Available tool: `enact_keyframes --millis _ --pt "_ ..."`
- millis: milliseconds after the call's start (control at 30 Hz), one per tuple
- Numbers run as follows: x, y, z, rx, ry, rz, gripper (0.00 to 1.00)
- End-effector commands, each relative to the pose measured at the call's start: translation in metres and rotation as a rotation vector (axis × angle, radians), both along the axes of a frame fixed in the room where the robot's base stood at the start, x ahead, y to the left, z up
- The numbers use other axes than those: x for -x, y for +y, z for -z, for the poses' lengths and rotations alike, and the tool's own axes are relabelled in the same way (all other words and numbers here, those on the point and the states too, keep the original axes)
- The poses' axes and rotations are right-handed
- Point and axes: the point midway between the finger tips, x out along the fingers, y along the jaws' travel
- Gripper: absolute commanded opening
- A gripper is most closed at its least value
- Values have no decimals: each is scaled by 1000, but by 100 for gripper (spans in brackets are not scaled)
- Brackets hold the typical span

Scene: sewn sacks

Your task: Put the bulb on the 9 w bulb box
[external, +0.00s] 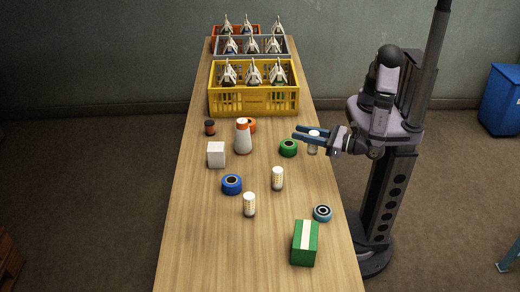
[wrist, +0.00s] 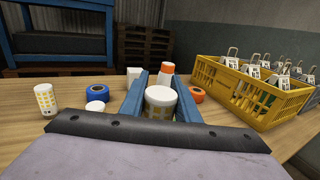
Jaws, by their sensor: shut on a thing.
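My gripper (external: 295,133) reaches left over the right side of the table, its two blue fingers shut on a white bulb (external: 313,149). In the wrist view the bulb (wrist: 160,97) sits upright between the fingers (wrist: 161,78), white on top and yellowish below. I cannot tell whether its base touches the table. Two similar white bulbs with yellow dots, a nearer one (external: 249,204) and a farther one (external: 277,178), stand mid-table. A green box with a white strip (external: 304,256) lies at the near end, and a plain white box (external: 216,154) stands left. No 9 W print is readable.
A green tape roll (external: 288,148) lies just left of the held bulb. A yellow crate (external: 254,100) blocks the far end.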

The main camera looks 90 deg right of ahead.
Motion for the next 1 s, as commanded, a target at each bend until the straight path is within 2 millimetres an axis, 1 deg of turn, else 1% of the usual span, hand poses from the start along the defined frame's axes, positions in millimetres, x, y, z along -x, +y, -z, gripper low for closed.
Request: enact_keyframes --millis 33,67,167,267,300,367,400,433,567,600,700,800,900,1000 --pt "-9 2 6 -1 0 6 6" --pt "-15 4 9 0 0 7 6" --pt "-42 13 18 -2 -2 10 6" --pt "-78 21 23 -4 -3 5 6" --pt "-94 23 23 -3 -3 1 6" --pt "-118 26 22 -4 -5 -7 6" --pt "-135 27 20 -5 -6 -14 6" --pt "-148 27 17 -4 -5 -18 6" --pt "-205 20 1 -4 -8 -40 6" --pt "-222 15 -6 -4 -8 -48 6" --pt "-262 1 -26 -4 -8 -65 6" --pt "-294 -16 -46 -2 -8 -78 6" --pt "-317 -32 -63 0 -7 -86 6" --pt "-333 -45 -77 1 -5 -91 6"
